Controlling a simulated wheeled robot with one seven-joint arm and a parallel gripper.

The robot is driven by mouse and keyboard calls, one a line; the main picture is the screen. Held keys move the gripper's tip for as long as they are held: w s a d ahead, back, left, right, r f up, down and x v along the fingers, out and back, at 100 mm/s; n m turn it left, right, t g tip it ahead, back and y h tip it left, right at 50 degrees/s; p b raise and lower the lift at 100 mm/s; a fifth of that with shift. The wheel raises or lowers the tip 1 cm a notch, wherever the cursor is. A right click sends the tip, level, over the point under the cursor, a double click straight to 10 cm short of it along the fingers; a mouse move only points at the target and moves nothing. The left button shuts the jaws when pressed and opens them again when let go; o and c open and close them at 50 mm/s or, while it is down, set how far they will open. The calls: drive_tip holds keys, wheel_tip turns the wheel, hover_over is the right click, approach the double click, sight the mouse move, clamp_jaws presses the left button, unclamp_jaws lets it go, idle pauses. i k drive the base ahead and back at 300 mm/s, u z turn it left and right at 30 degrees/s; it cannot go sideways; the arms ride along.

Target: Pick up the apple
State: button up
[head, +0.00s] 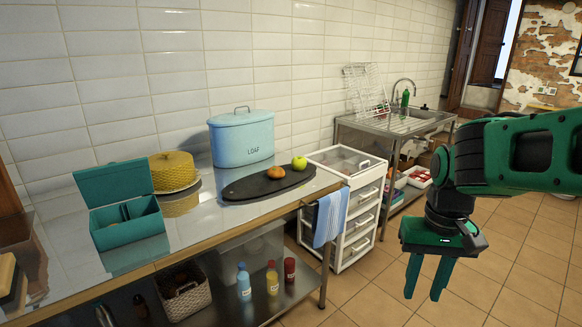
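A yellow-green apple (299,163) sits near the right end of a dark oval board (240,191) on the metal counter. A small orange-brown fruit (276,172) lies just left of it on the same board. My gripper (426,290) hangs at the right of the head view, pointing down over the tiled floor. It is well to the right of the apple and apart from the counter. Its two green fingers show a gap between them, and nothing is held.
On the counter stand a blue loaf bin (241,140), a yellow cake cover (172,172) and an open teal box (127,222). A white drawer unit (354,208) stands between the counter and the sink table (392,125). A blue towel (330,217) hangs from the counter's edge.

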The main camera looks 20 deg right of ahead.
sight(298, 164)
drive_tip(key=i, duration=0.95)
drive_tip(key=z, duration=0.1)
